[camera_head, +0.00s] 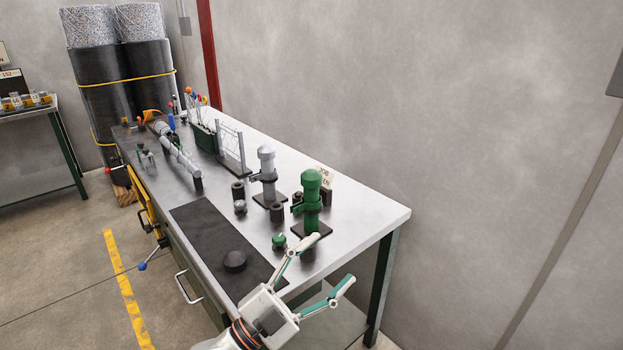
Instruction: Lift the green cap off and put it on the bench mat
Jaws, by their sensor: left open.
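A green post (312,209) with a domed green top, which may be the green cap (312,179), stands upright on a dark base plate near the bench's right end. A small green-topped piece (278,240) sits in front of it, left of my gripper. The dark bench mat (209,228) lies flat along the bench's front edge. My left gripper (332,258) is open and empty at the bench's near right corner, its fingers spread. It is apart from the green post, in front of it. My right gripper is out of view.
A black disc (234,261) lies on the mat. A grey post (267,172) stands left of the green one, with dark cylinders (277,212) nearby. A small sign (325,178) stands behind the green post. The mat's left part is clear.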

